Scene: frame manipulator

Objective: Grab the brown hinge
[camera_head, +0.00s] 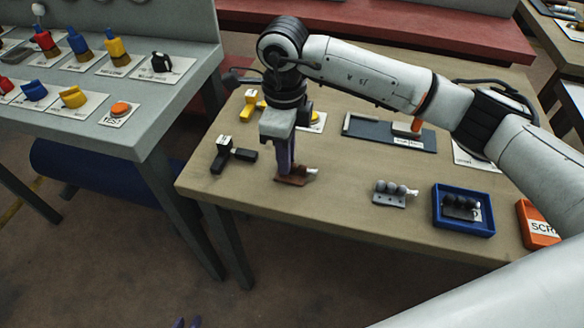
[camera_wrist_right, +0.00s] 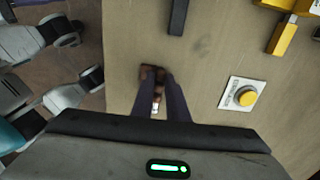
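The brown hinge (camera_head: 292,180) lies on the wooden table near its front edge, with a small silvery part at its right end. My right gripper (camera_head: 286,172) points straight down over it, with its dark purple fingertips at the hinge. In the right wrist view the hinge (camera_wrist_right: 152,72) shows at and just beyond the fingertips. The two fingers (camera_wrist_right: 158,85) stand apart there, but whether they press on the hinge is not clear. The tips of my left gripper (camera_head: 186,322) show at the bottom edge, apart and empty, over the floor.
A black T-shaped part (camera_head: 232,156) lies left of the hinge. A grey part with dark balls (camera_head: 388,200), a blue tray (camera_head: 462,228) and an orange box (camera_head: 540,228) stand to the right. A dark flat tray (camera_head: 385,138) is behind. A grey table (camera_head: 140,135) stands at left.

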